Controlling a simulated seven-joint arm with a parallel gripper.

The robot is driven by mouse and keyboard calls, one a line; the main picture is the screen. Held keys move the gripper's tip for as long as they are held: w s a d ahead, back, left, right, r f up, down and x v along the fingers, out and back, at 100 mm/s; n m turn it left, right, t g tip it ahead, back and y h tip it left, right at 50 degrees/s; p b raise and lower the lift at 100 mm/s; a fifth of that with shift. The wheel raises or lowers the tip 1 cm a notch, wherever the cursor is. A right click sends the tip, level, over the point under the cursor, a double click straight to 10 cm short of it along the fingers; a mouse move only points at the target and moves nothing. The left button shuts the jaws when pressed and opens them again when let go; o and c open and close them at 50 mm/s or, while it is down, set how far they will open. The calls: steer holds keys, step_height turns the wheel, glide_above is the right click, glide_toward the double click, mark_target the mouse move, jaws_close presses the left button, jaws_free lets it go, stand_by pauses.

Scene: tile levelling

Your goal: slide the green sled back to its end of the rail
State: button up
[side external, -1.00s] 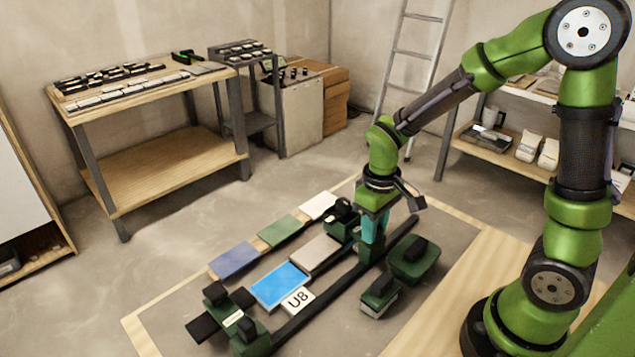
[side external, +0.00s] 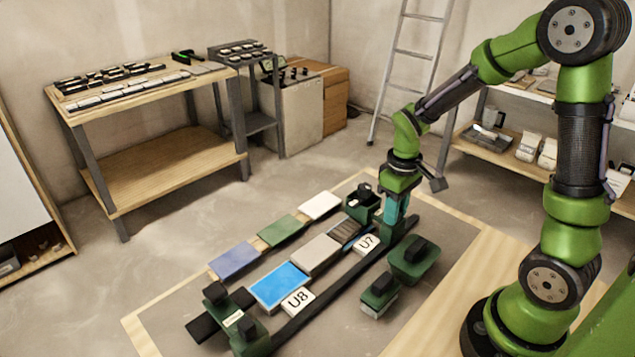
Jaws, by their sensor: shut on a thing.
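The green sled (side external: 362,206) straddles the tile row near the far end of the dark rail (side external: 330,290). My gripper (side external: 393,222) points down with its teal fingers shut on the sled's rail-side part, whose grip is partly hidden by the fingers. In front of the sled, a dark ribbed patch with a blue edge (side external: 346,232) and a card marked U7 (side external: 366,245) show. A beige tile (side external: 316,254) and a bright blue tile (side external: 279,287) lie nearer, with a card marked U8 (side external: 298,301).
A dark green fixture (side external: 242,328) stands at the rail's near end. A green hand tool (side external: 414,258) and a small green block (side external: 379,297) lie right of the rail. Blue-violet (side external: 235,260), green (side external: 283,231) and white (side external: 320,205) tiles line the left.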

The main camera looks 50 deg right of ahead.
steer(key=shift+d, duration=3.05)
steer(key=o, duration=0.9)
steer(key=shift+c, duration=0.2)
steer(key=shift+r, duration=0.15)
step_height(320, 180, up, 7)
